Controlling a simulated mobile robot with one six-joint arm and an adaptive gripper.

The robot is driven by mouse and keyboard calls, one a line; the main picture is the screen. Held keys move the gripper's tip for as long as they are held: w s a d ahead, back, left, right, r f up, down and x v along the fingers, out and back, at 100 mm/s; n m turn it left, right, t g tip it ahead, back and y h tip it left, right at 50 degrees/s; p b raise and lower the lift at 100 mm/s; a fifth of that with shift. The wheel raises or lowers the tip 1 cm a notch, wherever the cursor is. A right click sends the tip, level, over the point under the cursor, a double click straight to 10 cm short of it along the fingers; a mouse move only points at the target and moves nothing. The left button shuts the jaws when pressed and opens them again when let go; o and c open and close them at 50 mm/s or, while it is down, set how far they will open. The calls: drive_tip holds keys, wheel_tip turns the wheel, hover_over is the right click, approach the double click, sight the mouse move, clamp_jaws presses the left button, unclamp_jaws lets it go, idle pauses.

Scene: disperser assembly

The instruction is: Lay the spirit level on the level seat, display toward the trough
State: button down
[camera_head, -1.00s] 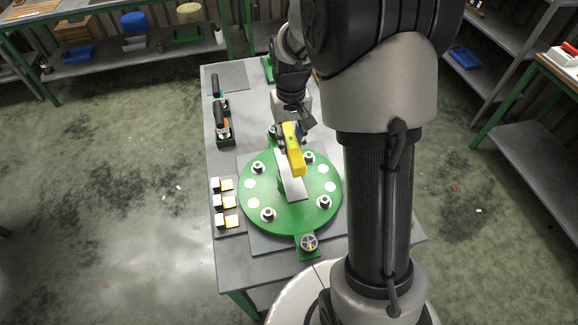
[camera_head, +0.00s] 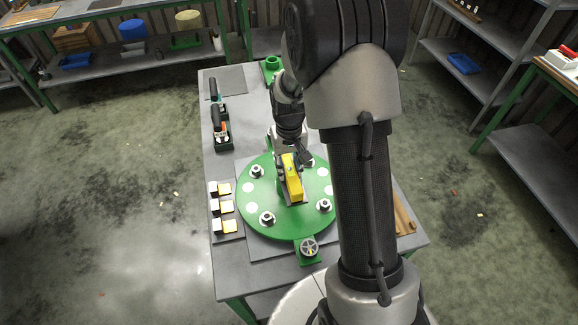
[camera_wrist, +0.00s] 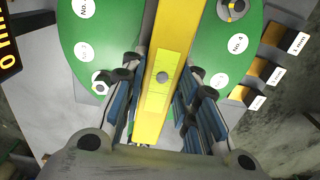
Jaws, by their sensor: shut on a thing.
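The yellow spirit level (camera_head: 293,180) is in my gripper (camera_head: 289,158), over the middle of the green round disc (camera_head: 258,203). In the wrist view the level (camera_wrist: 165,75) runs lengthwise between the two fingers of my gripper (camera_wrist: 162,92), which are shut on its sides. A round dark spot and a paler patch show on its upper face. Grey edges (camera_wrist: 146,35) of what may be the level seat show beside it; the level covers most of that. I cannot tell whether the level touches it. The display and the trough cannot be made out.
Bolts with nuts and white numbered spots ring the disc. A handwheel (camera_head: 309,247) is at its near edge. White and yellow blocks (camera_head: 221,207) stand at the left, tools (camera_head: 221,130) farther back. A dark panel with amber characters (camera_wrist: 9,45) shows in the wrist view.

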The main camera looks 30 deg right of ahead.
sight(289, 166)
drive_tip(key=shift+f, duration=0.15)
drive_tip(key=c, duration=1.2)
unclamp_jaws()
drive_tip(key=shift+c, duration=0.2)
wheel_tip(289, 166, up, 12)
drive_tip(key=p, duration=0.3)
drive_tip(key=s+a+r+n+t, duration=0.1)
drive_tip(key=s+a+r, duration=0.1)
drive_tip(key=s+r, duration=0.3)
drive_tip(key=s+a+r+t, duration=0.1)
drive_tip(key=s+a+r, duration=0.2)
drive_tip(key=r, duration=0.3)
drive_tip(key=s+a+r+t, duration=0.1)
drive_tip(key=s+a+r, duration=0.1)
drive_tip(key=s, duration=0.5)
drive_tip(key=s+a+r+n+t, duration=0.1)
drive_tip(key=s+a+r, duration=0.1)
drive_tip(key=s, duration=0.6)
drive_tip(key=shift+a+r+t, duration=0.2)
drive_tip(key=shift+t, duration=0.1)
